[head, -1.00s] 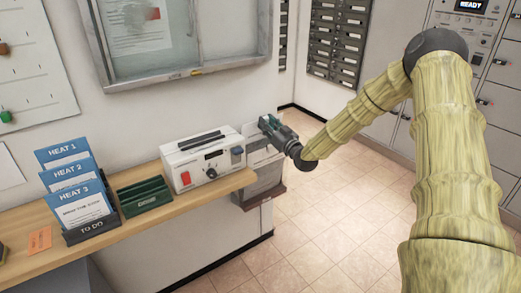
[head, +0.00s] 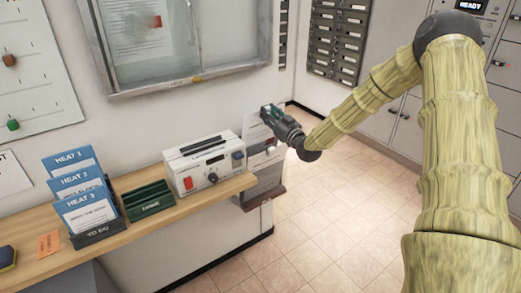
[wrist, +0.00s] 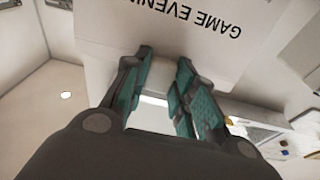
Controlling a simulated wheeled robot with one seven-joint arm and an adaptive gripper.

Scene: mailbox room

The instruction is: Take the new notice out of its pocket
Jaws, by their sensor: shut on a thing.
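My gripper (head: 266,115) is shut on the new notice (head: 252,130), a white sheet, by the wall beyond the shelf's right end. In the wrist view the gripper (wrist: 165,68) has its teal fingers at the edge of the notice (wrist: 190,28), which shows the upside-down words "GAME EVENI…", cut off by the frame. The grey wall pocket (head: 266,180) with a brown bottom ledge is below the gripper. The notice stands up above the pocket; whether its lower edge is still inside I cannot tell.
A white machine (head: 206,166) with a red switch stands on the wooden shelf (head: 128,232), just left of the pocket. A green tray (head: 148,200) and blue "HEAT" folders (head: 80,195) are further left. A glazed notice case (head: 185,45) hangs above. The floor at right is clear.

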